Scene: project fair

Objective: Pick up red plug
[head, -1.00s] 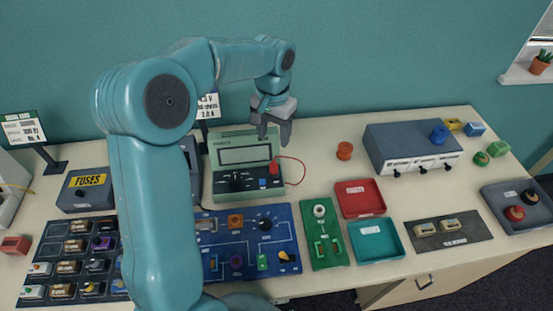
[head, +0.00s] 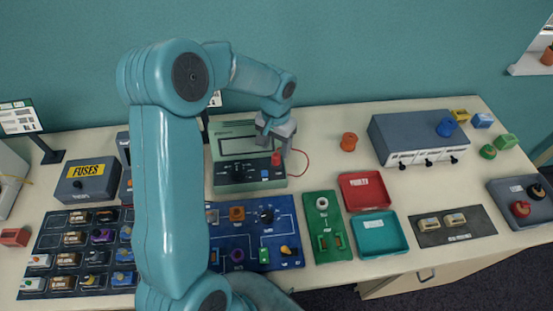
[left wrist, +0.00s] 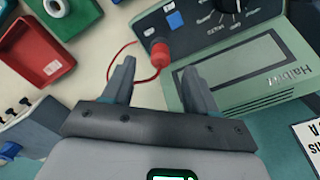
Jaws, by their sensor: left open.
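The red plug (head: 276,158) stands at the right side of the green meter (head: 222,180), with a red lead curving off to the right. In the left wrist view, the red plug (left wrist: 160,54) stands beside a blue block and the meter's dial. My left gripper (head: 273,148) is open above the plug. In the left wrist view, my left gripper's fingers (left wrist: 158,66) are spread, with the plug lying between and just beyond their tips. Nothing is held. My right gripper is not in view.
A blue circuit panel (head: 252,216) and a green board (head: 325,250) lie in front of the meter. A red tray (head: 366,203), a teal tray (head: 380,246) and a grey box (head: 400,130) stand to the right. An orange knob (head: 349,141) stands on clear tabletop.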

